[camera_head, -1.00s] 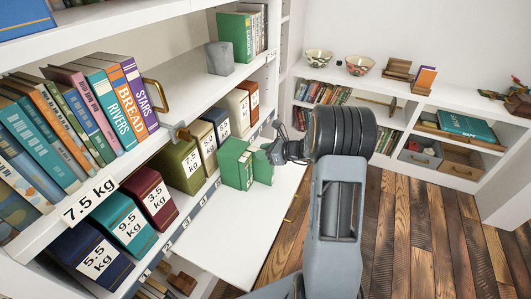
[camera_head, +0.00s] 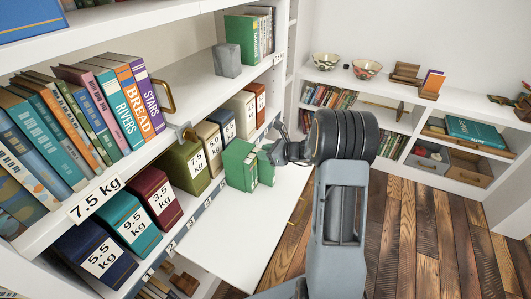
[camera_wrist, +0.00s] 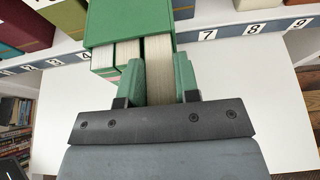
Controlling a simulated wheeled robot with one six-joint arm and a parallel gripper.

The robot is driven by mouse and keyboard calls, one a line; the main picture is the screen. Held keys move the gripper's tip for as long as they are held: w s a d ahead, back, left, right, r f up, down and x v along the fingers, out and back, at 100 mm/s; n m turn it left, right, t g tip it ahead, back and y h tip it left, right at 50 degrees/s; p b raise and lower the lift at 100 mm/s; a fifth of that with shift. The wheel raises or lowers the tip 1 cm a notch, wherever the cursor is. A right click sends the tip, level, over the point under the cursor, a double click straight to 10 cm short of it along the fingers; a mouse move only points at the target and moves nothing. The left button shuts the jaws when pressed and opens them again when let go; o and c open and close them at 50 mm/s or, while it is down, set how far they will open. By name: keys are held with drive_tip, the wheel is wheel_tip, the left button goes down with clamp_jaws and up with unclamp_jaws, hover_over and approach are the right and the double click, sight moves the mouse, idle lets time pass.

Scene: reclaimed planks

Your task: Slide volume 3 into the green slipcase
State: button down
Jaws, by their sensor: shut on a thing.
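The green slipcase (camera_head: 238,166) stands on a white board in front of the shelf. In the wrist view the green slipcase (camera_wrist: 130,22) has its open side toward me, with pale page edges of books (camera_wrist: 128,52) inside at the left. My gripper (camera_head: 272,153) is at this open side. In the wrist view my gripper (camera_wrist: 161,85) is shut on a book, taken as volume 3 (camera_wrist: 159,60), whose page block reaches from between the fingers into the right part of the slipcase. Its spine and number are hidden, and how deep it sits is unclear.
Behind the slipcase is a shelf row with labelled boxes, including an olive 7.5 kg box (camera_head: 186,167). Numbered labels (camera_wrist: 253,29) run along the shelf edge. Upright books (camera_head: 120,105) and a grey block (camera_head: 227,61) stand above. The white board (camera_head: 235,225) is clear toward the front.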

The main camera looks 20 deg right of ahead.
drive_tip(key=shift+s+d, duration=1.95)
drive_tip(key=shift+s, duration=0.1)
drive_tip(key=shift+w+a, duration=2)
drive_tip(key=shift+w, duration=0.1)
idle(1.2)
drive_tip(key=c, duration=1)
unclamp_jaws()
drive_tip(key=shift+o, duration=1.1)
drive_tip(key=shift+a+f, duration=0.1)
drive_tip(key=shift+a, duration=0.05)
drive_tip(key=shift+s, duration=0.2)
